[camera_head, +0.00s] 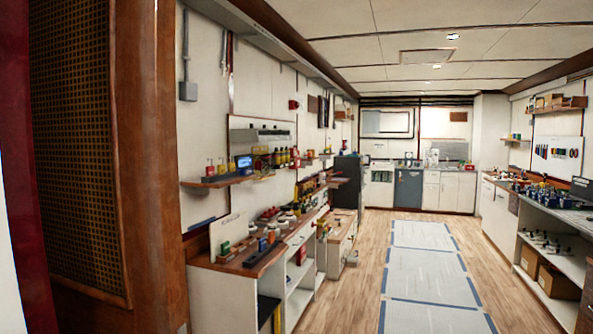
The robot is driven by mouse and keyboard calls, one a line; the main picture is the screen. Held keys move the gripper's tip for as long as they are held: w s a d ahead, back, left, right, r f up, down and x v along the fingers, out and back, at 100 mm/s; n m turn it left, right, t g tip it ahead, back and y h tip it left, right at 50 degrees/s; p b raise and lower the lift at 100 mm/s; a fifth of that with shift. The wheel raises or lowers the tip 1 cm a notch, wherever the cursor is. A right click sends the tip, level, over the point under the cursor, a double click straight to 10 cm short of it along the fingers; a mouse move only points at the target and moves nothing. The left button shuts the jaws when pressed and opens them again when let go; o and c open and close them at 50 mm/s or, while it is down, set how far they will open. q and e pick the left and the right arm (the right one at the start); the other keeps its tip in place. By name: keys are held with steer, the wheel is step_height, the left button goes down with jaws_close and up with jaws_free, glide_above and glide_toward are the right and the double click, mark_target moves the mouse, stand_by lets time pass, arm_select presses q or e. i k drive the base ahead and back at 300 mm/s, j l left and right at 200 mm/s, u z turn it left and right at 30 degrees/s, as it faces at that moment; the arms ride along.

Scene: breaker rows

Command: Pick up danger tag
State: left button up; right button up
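I cannot make out a danger tag in the head view; the items are too small and far off to tell. Small red, green and yellow items (225,247) stand at the near end of the left wooden counter (236,268). A red item (301,254) shows at the white cabinet further along. Neither of my grippers is in view.
A wood partition with a woven panel (80,150) fills the near left. A wall shelf (225,181) with small items juts out above the left counter. A cluttered workbench (540,192) runs along the right. The aisle with floor sheets (428,265) is clear.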

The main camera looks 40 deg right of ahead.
mark_target(210, 169)
steer(key=i+l+z, duration=0.2)
steer(key=l, duration=0.25)
steer(key=i+l+z, duration=0.15)
steer(key=l, duration=0.3)
steer(key=i+l+z, duration=0.2)
steer(key=i+l, duration=0.3)
steer(key=l, duration=0.2)
steer(key=i+l+u, duration=0.1)
steer(key=l, duration=0.25)
steer(key=i, duration=0.05)
